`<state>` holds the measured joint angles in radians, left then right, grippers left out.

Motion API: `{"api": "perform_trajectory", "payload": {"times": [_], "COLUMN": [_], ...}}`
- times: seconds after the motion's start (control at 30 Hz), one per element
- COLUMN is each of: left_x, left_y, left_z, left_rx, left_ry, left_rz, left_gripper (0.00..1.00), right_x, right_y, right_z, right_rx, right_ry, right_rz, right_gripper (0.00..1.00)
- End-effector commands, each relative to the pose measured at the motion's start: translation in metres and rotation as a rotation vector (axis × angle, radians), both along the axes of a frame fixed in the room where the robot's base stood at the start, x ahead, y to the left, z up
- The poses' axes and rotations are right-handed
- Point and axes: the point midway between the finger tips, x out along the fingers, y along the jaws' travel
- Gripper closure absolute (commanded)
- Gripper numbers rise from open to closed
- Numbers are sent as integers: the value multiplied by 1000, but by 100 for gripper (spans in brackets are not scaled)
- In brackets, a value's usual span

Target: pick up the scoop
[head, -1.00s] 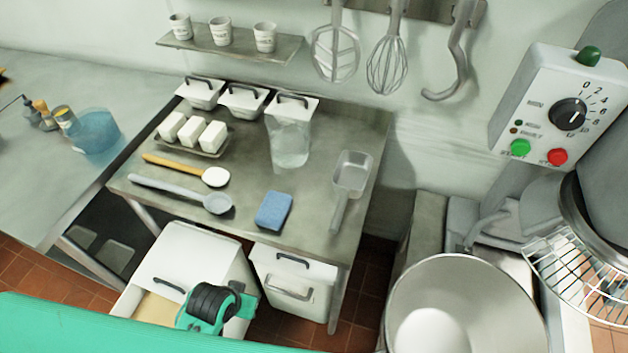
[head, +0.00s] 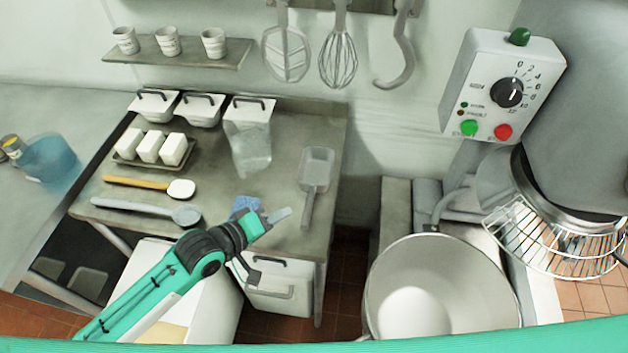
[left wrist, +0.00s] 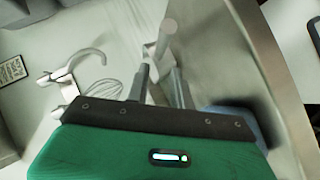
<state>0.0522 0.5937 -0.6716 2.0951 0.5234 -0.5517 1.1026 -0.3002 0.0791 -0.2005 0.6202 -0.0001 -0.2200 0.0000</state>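The metal scoop (head: 317,168) lies on the steel table, near its right edge. Its flat pan is toward the wall and its handle points toward the front. My left gripper (head: 272,242) is over the front of the table, left of and short of the handle's end, apart from it and empty. In the left wrist view its two fingers (left wrist: 160,85) stand apart, and a grey rod with a round end, seemingly the scoop's handle (left wrist: 168,32), shows beyond them. My right gripper is in neither view.
A blue sponge (head: 245,204) is partly hidden behind my left gripper. A spoon with a grey handle (head: 140,210), a yellow-handled spoon (head: 140,182) and a clear container (head: 250,150) are on the table. A large mixer bowl (head: 440,290) stands to the right.

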Motion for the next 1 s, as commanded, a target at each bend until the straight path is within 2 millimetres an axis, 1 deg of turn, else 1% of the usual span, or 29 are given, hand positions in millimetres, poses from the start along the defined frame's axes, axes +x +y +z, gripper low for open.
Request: {"api": "perform_trajectory", "payload": {"times": [0.03, 0.1, 0.3, 0.57, 0.8, 1.0], "left_x": [7, 16, 35, 45, 67, 75], "left_y": [-9, -18, -38, -48, -65, -75], "left_z": [-1, -7, -20, -25, -36, -43], "left_rx": [-2, 1, 2, 4, 4, 4], "left_ry": [-1, -1, -1, -2, -2, -2], "left_rz": [-1, 0, 0, -1, -1, -1], "left_gripper": [77, 77, 77, 77, 77, 77], "right_x": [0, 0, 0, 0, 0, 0], "right_y": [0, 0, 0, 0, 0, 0], "right_z": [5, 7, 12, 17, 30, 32], "right_rx": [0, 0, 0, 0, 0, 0], "right_ry": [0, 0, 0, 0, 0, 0], "right_rz": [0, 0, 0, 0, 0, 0], "right_gripper": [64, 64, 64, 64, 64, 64]}}
